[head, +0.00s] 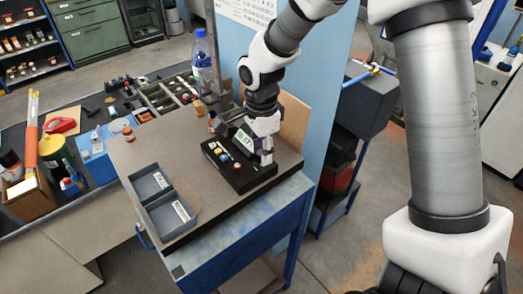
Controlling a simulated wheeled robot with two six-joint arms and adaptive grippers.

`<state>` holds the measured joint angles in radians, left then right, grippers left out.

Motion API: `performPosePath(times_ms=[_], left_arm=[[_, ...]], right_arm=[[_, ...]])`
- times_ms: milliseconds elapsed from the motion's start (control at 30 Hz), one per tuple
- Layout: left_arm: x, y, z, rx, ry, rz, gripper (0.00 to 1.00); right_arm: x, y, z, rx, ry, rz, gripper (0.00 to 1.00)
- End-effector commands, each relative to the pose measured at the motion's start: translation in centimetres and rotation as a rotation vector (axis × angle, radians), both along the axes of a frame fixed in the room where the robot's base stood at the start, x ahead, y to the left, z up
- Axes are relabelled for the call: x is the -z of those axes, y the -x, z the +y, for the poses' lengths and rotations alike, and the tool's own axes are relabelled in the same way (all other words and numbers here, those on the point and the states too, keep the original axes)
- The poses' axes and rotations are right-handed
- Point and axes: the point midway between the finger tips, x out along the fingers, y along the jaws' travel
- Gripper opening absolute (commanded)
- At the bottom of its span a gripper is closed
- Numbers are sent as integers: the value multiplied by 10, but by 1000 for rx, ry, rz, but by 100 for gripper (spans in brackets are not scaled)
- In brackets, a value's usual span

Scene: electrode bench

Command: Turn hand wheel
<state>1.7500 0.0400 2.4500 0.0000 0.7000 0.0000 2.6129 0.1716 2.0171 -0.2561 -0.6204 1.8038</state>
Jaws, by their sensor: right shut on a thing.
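My right arm reaches down from the top right to a dark stand at the back of the grey bench top. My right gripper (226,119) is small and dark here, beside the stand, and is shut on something. The hand wheel is not clearly visible; the gripper and wrist cover that spot, so its angle cannot be told. A black control box (238,178) with coloured knobs and a small lit display sits just below the wrist.
Two grey-blue bins (166,226) stand at the bench's front left. A small orange-brown jar (128,134) and a clear bottle with a blue cap (202,65) are farther left and back. The bench top (190,150) between bins and box is clear. A blue panel (337,90) stands at the right.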

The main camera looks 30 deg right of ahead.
Motion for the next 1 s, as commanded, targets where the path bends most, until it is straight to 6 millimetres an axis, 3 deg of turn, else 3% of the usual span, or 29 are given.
performPosePath(times_ms=[300, 767, 800, 833, 867, 1000], left_arm=[[2, 0, 0, 0, 0, 0, 54], [2, 0, 0, 0, 0, 0, 54], [2, 0, 0, 0, 0, 0, 54], [2, 0, 0, 0, 0, 0, 54], [2, 0, 0, 0, 0, 0, 54], [3, 0, 0, 0, 0, 0, 54]], right_arm=[[-2, -2, 0, 107, 0, -7, 1], [-1, -1, 0, 121, 0, -5, 1], [-1, -1, 0, 121, 0, -4, 46], [-1, -1, 0, 121, 0, -4, 57], [-1, -1, 0, 121, 0, -4, 61], [-1, -1, 0, 121, 0, -2, 61]])
